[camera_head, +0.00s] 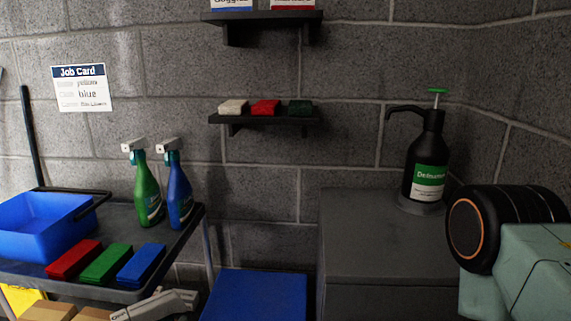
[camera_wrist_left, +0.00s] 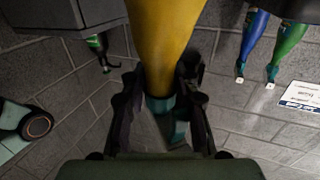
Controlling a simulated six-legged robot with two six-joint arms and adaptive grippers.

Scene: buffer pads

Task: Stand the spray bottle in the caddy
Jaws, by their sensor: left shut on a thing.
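My left gripper (camera_wrist_left: 160,90) is shut on a yellow spray bottle (camera_wrist_left: 163,40), gripping it near its teal neck. In the left wrist view, which is upside down, the bottle's wide body runs up past the top edge. Its spray head is partly hidden behind my fingers. A blue open box with a black handle (camera_head: 35,228), likely the caddy, stands on the cart at the left in the head view. I cannot see inside it fully. A pale grey part at the bottom edge of the head view is unclear. My right gripper is out of view.
A green spray bottle (camera_head: 147,192) and a blue one (camera_head: 178,195) stand at the cart's back right. Red (camera_head: 74,260), green (camera_head: 106,264) and blue (camera_head: 140,264) blocks lie in front. A black dispenser (camera_head: 425,155) stands on the grey cabinet (camera_head: 365,235).

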